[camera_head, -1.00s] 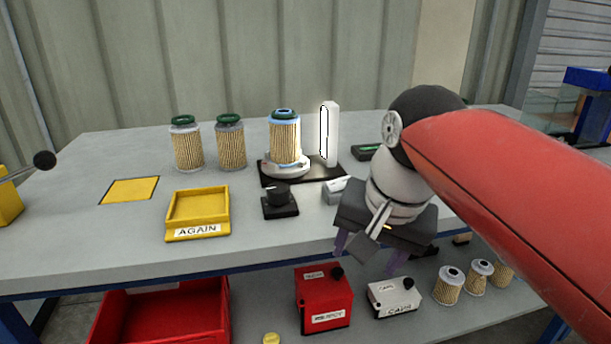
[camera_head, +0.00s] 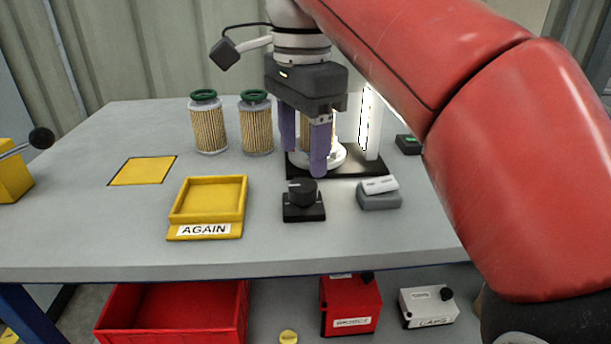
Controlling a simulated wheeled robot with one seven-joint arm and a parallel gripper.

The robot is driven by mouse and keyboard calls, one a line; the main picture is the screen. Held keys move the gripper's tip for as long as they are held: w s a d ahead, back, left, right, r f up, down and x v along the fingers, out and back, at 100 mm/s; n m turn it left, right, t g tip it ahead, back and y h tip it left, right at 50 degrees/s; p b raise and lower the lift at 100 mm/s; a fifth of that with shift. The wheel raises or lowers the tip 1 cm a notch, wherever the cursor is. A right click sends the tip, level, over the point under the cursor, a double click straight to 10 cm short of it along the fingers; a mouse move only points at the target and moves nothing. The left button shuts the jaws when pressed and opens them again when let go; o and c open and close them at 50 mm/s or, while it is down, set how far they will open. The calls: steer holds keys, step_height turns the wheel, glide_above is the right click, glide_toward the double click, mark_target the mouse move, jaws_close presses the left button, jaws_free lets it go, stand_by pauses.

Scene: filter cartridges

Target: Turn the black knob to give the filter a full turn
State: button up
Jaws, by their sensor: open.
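The black knob (camera_head: 302,193) stands on a small black base on the table, with a light mark on its top. The filter (camera_head: 308,132) stands on the white round turntable (camera_head: 331,157) of a black plate, mostly hidden behind my gripper. My gripper (camera_head: 303,160) points down with its two purple fingers apart and empty. It is above and slightly behind the knob in the picture, in front of the filter. I cannot tell its exact depth, but it appears not to touch the knob.
A lit white upright panel (camera_head: 372,125) stands beside the filter. A grey block with a white switch (camera_head: 379,193) is right of the knob. The yellow AGAIN tray (camera_head: 207,204) is to its left. Two green-topped filters (camera_head: 209,128) stand behind. Bare table lies in front.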

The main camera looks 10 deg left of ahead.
mark_target(303, 185)
step_height(303, 185, down, 5)
steer(key=shift+f+b, duration=0.2)
steer(key=shift+b, duration=0.45)
steer(key=c, duration=1)
